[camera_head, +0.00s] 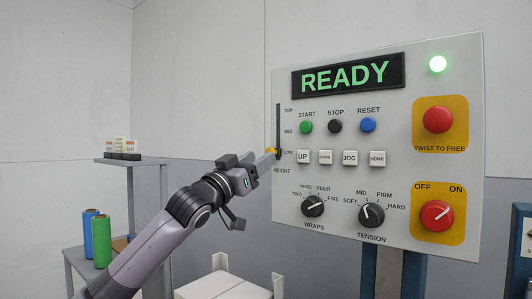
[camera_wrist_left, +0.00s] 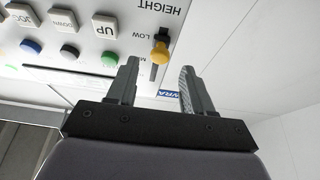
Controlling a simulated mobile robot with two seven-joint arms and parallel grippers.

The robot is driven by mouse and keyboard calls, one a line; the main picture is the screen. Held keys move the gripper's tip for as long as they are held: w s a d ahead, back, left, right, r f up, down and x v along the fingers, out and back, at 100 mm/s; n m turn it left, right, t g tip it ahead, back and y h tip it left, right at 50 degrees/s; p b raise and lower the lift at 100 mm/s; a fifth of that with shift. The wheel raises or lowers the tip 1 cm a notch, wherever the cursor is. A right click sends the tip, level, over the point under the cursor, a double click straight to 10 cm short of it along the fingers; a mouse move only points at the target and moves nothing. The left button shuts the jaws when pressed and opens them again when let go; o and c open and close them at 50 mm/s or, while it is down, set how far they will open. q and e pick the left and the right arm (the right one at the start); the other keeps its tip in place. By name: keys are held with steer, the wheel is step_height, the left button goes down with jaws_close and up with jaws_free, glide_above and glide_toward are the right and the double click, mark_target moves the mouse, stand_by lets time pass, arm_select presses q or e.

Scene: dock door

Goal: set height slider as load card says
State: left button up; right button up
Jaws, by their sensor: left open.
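The height slider has a yellow knob (camera_head: 271,151) on a dark vertical slot (camera_head: 278,125) at the panel's left edge, marked TOP, MID and LOW. The knob sits at the LOW end; it also shows in the left wrist view (camera_wrist_left: 160,50). My left gripper (camera_head: 268,157) is at the knob. In the left wrist view its two fingers (camera_wrist_left: 159,75) are open and apart, with the knob just past the tips, roughly between them. I cannot tell if they touch it. Small white cards (camera_head: 122,146) stand on a shelf; their print is too small to read. My right gripper is out of view.
The control panel (camera_head: 390,182) shows READY on its display (camera_head: 348,76), with a lit green lamp (camera_head: 438,64). The UP button (camera_head: 303,157) and START button (camera_head: 306,127) lie close right of the slider. Blue and green rolls (camera_head: 101,241) stand on a lower shelf at left.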

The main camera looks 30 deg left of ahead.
arm_select(q)
steer(key=shift+p+x, duration=0.35)
steer(key=shift+x, duration=1.25)
steer(key=shift+f, duration=0.1)
jaws_close()
